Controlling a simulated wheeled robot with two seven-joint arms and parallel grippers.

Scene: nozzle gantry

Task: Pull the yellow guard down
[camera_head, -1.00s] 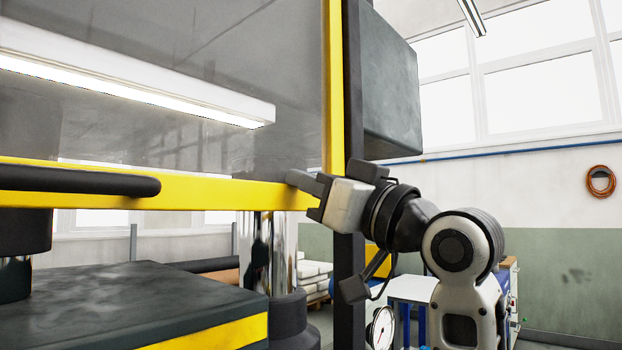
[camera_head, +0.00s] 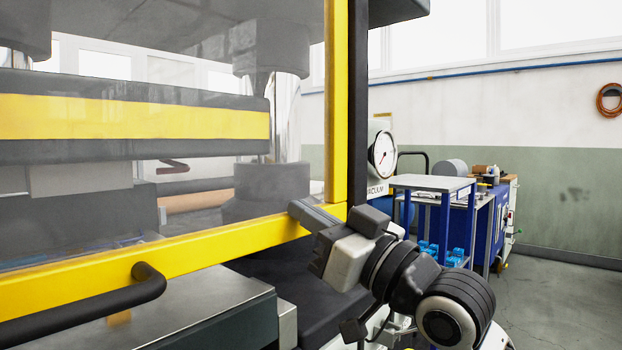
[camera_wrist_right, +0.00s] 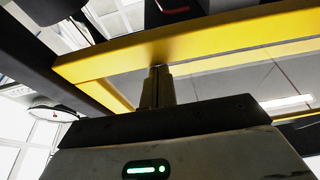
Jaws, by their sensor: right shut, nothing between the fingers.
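The yellow guard is a yellow frame (camera_head: 215,244) around a clear panel in the head view. Its lower bar runs low across the press, and a black handle (camera_head: 100,308) sits on the bar at left. My right gripper (camera_head: 303,214) is shut and empty, its fingertips at the lower right corner of the frame. In the right wrist view the shut fingers (camera_wrist_right: 157,88) reach up to the yellow bar (camera_wrist_right: 200,50) and appear to touch it. The exact contact is hard to tell. My left gripper is not in view.
Behind the clear panel are the press's black and yellow plate (camera_head: 140,118) and a shiny column (camera_head: 285,115). A dark post (camera_head: 357,105) stands beside the frame. A vacuum gauge (camera_head: 382,154) and a blue-legged table (camera_head: 432,183) stand to the right. Floor at far right is clear.

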